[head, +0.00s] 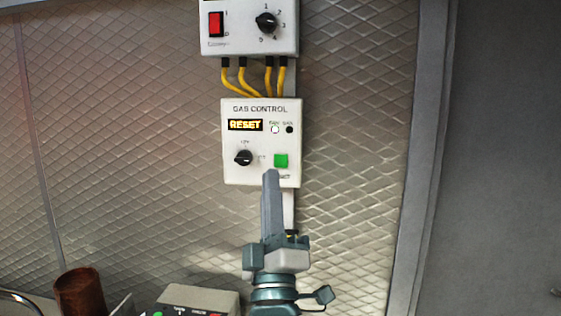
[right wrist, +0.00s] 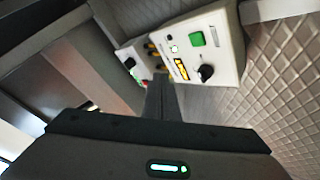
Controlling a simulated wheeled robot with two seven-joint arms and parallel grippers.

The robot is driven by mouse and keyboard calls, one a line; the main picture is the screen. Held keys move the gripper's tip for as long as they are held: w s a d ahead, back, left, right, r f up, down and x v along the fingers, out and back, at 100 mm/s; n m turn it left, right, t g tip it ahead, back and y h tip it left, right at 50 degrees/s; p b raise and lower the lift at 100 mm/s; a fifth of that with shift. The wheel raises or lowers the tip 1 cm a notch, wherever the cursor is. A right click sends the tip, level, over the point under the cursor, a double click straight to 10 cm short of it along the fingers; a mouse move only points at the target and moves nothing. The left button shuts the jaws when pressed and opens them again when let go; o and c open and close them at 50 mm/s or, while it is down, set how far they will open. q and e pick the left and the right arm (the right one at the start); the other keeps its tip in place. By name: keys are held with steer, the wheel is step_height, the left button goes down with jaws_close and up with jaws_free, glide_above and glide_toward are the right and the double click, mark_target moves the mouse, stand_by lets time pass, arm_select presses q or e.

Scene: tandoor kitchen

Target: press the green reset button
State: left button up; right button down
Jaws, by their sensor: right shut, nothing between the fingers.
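The box's lit display reads RESET. The button also shows in the right wrist view (right wrist: 196,39), on the box face (right wrist: 222,68). My right gripper (head: 270,174) is shut and empty. In the head view its fingertips overlap the box's lower edge, just below and left of the button, leaving the button visible. In the right wrist view the fingers (right wrist: 161,80) end short of the button. I cannot tell whether they touch the box. My left gripper is not in view.
A black knob (head: 243,158) sits left of the button. An upper control box (head: 250,28) with a red switch (head: 216,24) hangs above, joined by yellow cables (head: 243,80). A brown cup (head: 80,292) and a grey device (head: 198,299) stand at the lower left.

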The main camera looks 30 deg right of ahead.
steer(key=w+d+b, duration=0.1)
steer(key=w+d, duration=0.4)
steer(key=w, duration=0.2)
steer(key=shift+w+d, duration=0.15)
steer(key=shift+d, duration=0.05)
stand_by(0.3)
steer(key=shift+w+d, duration=0.5)
steer(key=shift+w, duration=0.2)
stand_by(2.9)
steer(key=shift+s+a, duration=0.1)
steer(key=shift+s, duration=0.05)
steer(key=shift+s+a, duration=0.4)
steer(key=shift+s, duration=0.15)
steer(key=shift+f, duration=0.1)
stand_by(0.4)
steer(key=shift+s+a+p, duration=0.3)
steer(key=shift+s+a, duration=0.45)
steer(key=shift+s, duration=0.25)
steer(key=shift+s+a+p, duration=0.25)
steer(key=shift+s+a, duration=0.5)
steer(key=shift+s, duration=0.25)
